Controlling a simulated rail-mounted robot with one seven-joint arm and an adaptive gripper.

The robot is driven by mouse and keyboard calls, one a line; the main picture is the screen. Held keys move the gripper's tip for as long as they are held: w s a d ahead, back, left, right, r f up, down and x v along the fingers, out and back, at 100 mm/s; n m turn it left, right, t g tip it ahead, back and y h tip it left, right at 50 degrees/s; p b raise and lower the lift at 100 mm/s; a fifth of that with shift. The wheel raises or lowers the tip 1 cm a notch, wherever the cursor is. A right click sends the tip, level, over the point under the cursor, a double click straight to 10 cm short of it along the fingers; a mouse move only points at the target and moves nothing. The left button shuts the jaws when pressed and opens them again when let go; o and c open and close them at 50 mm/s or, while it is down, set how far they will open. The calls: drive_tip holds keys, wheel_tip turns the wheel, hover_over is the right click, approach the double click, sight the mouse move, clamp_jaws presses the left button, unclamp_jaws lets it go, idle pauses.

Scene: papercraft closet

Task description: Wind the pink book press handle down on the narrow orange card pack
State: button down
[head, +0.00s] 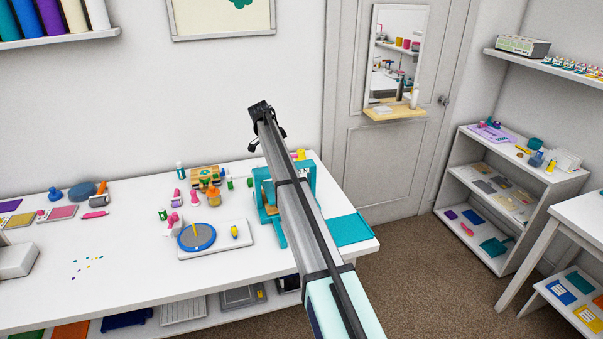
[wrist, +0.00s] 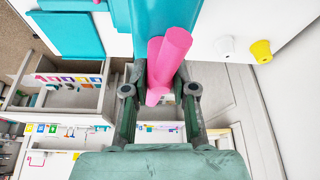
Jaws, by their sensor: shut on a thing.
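The teal book press (head: 262,190) stands near the right end of the white table, mostly behind my arm in the head view. Its teal top also shows in the wrist view (wrist: 140,15). The pink handle (wrist: 170,50) sits against it. My gripper (wrist: 162,78) is shut on the pink handle, with one finger on each side. In the head view my arm hides the handle and the gripper's grip. A small orange-brown piece (head: 271,210) shows low in the press opening; I cannot tell whether it is the narrow orange card pack.
A teal mat (head: 350,229) lies right of the press, at the table's right end. A white board with a blue disc (head: 196,237) lies to the left, with several small bottles and stamps behind it. A yellow knob (wrist: 261,51) and a white one stand near the press.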

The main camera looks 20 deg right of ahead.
drive_tip(key=c, duration=1.3)
unclamp_jaws()
drive_tip(key=shift+o, duration=0.2)
drive_tip(key=shift+r, duration=0.1)
drive_tip(key=shift+r+p, duration=0.7)
drive_tip(key=shift+r, duration=2.2)
drive_tip(key=o, duration=0.4)
drive_tip(key=shift+r, duration=0.1)
